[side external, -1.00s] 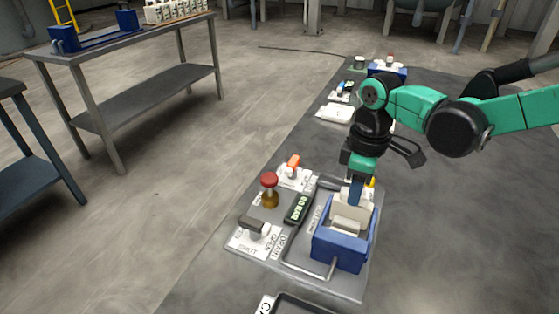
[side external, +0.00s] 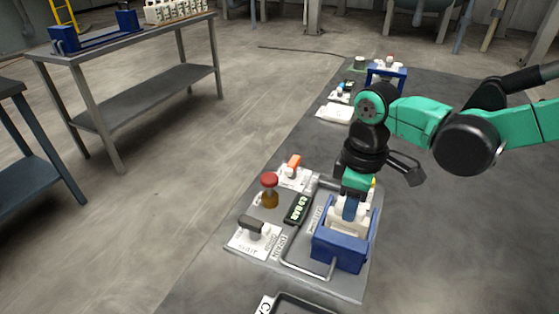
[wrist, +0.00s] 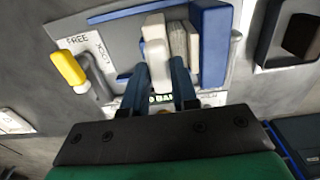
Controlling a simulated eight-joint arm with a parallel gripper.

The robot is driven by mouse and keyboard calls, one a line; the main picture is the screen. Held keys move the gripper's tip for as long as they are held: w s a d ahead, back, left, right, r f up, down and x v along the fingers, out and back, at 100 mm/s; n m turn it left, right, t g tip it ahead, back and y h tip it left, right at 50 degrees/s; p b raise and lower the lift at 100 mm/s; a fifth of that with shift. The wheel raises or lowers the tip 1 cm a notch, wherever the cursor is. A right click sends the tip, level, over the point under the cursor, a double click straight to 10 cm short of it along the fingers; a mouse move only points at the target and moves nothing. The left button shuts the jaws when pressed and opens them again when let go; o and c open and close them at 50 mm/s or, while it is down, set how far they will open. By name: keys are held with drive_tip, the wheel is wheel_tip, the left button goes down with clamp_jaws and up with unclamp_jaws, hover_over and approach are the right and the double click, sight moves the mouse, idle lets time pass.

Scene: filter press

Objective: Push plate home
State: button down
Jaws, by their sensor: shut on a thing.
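The filter press has a blue frame (side external: 340,247), and its blue end block (wrist: 212,45) shows in the wrist view. Pale plates (wrist: 185,42) stand upright side by side against that block. A white plate (wrist: 155,52) stands just left of them with a narrow gap visible. My gripper (side external: 350,212) reaches down into the press from above. In the wrist view its two dark blue fingers (wrist: 163,88) straddle the near end of the white plate and are shut on it. The fingers hide the plate's near end.
A yellow-handled lever (wrist: 68,68) stands beside a FREE/LOCK label. A red knob (side external: 269,180), an orange handle (side external: 294,162), a black-handled valve (side external: 252,224) and a pressure display (side external: 298,209) sit left of the press. A dark tray (side external: 300,303) lies in front.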

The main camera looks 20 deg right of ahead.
drive_tip(key=c, duration=0.7)
unclamp_jaws()
drive_tip(key=shift+s+a, duration=0.2)
drive_tip(key=shift+r, duration=2.8)
drive_tip(key=shift+s+d+r+m+t, duration=0.15)
drive_tip(key=shift+s+d+m+t, duration=0.35)
drive_tip(key=shift+d+m+t, duration=0.95)
drive_tip(key=shift+s+d+r+m+t, duration=0.15)
drive_tip(key=shift+s+d+m+t, duration=0.6)
drive_tip(key=shift+d+m, duration=1.25)
drive_tip(key=shift+s+d+r+m+t, duration=0.15)
drive_tip(key=shift+s+d+m+t, duration=0.15)
drive_tip(key=shift+d+m+t, duration=1.45)
